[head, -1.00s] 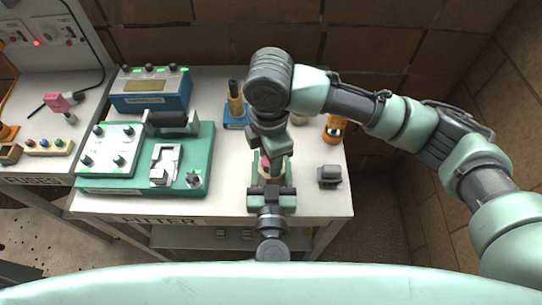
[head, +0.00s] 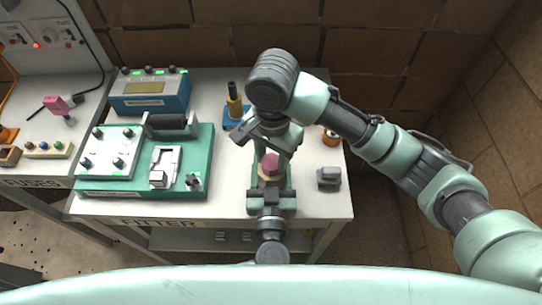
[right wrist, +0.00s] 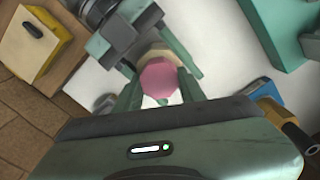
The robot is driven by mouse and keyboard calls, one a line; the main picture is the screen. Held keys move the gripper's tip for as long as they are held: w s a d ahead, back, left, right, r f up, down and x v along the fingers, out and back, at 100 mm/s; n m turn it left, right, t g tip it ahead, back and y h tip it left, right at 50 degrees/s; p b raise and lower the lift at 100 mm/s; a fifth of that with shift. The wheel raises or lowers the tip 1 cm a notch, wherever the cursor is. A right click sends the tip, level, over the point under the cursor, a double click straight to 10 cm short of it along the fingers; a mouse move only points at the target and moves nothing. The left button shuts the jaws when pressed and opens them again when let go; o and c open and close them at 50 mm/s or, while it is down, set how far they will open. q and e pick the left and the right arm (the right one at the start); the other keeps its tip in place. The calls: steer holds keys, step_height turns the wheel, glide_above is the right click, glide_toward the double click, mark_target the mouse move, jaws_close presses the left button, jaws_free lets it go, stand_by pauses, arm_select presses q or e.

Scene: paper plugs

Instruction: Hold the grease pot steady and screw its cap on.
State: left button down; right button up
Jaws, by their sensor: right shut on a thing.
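In the right wrist view, the cap (right wrist: 160,80) covers most of the pot (right wrist: 165,54). My right gripper (head: 270,154) reaches down from above with its fingers on both sides of the cap, shut on it. My left gripper (head: 271,187) comes in from the front edge, its fingers along both sides of the pot, shut on it. The pot looks upright. The thread between cap and pot is hidden.
A green fixture board (head: 205,160) and a blue meter box (head: 150,92) stand to the left. A grey block (head: 329,177) and an orange item (head: 332,137) are to the right.

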steer(key=m, duration=0.6)
steer(key=shift+d+m, duration=0.1)
steer(key=shift+m, duration=0.2)
steer(key=o, duration=1.4)
steer(key=shift+s, duration=0.1)
step_height(320, 180, up, 12)
steer(key=shift+r, duration=0.1)
arm_select(q)
steer(key=shift+c, duration=2)
jaws_free()
steer(key=shift+s, duration=0.15)
